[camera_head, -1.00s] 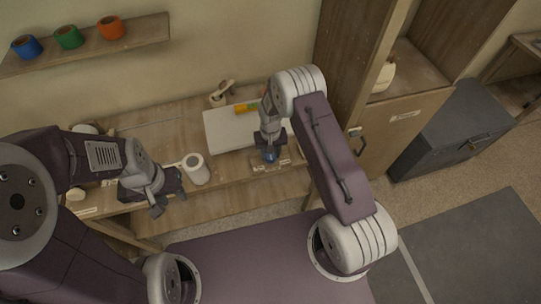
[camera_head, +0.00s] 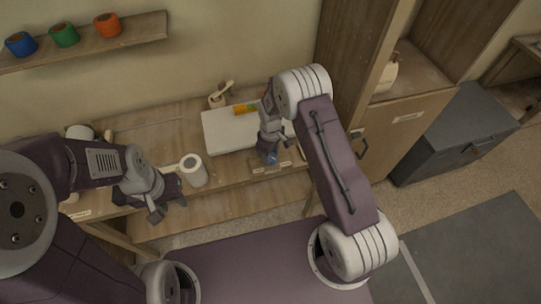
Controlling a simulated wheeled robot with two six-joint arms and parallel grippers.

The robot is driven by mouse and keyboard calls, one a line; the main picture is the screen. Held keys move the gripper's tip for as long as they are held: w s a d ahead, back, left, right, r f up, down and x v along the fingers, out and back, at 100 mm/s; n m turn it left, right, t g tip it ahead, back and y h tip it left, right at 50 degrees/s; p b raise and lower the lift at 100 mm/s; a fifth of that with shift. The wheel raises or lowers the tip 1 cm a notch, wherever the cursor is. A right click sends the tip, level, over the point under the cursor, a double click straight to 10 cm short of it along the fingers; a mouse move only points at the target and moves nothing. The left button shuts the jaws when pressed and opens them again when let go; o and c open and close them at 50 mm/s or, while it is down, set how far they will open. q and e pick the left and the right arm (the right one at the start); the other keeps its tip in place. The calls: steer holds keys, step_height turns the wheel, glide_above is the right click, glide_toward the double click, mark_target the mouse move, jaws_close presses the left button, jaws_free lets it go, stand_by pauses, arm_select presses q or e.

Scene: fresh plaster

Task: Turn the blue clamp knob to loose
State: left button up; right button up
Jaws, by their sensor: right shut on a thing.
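The blue clamp knob (camera_head: 271,158) is at the front edge of the wooden bench, beside a small label. My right gripper (camera_head: 269,150) reaches down over it from above and is shut on it, hiding much of the knob. Which way the knob is turned cannot be made out. My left gripper (camera_head: 166,204) hangs in front of the bench at the left, its fingers apart and nothing between them.
A white roll (camera_head: 194,171) stands on the bench (camera_head: 160,130) near my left gripper. A white board (camera_head: 228,131) with an orange and green item (camera_head: 246,108) lies behind my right gripper. Tape rolls sit on a wall shelf (camera_head: 140,33). A grey chest (camera_head: 450,140) stands at the right.

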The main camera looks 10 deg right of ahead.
steer(key=shift+w+r+n, duration=0.1)
steer(key=shift+w+n, duration=0.05)
steer(key=shift+n, duration=0.35)
steer(key=o, duration=1.4)
steer(key=shift+c, duration=0.2)
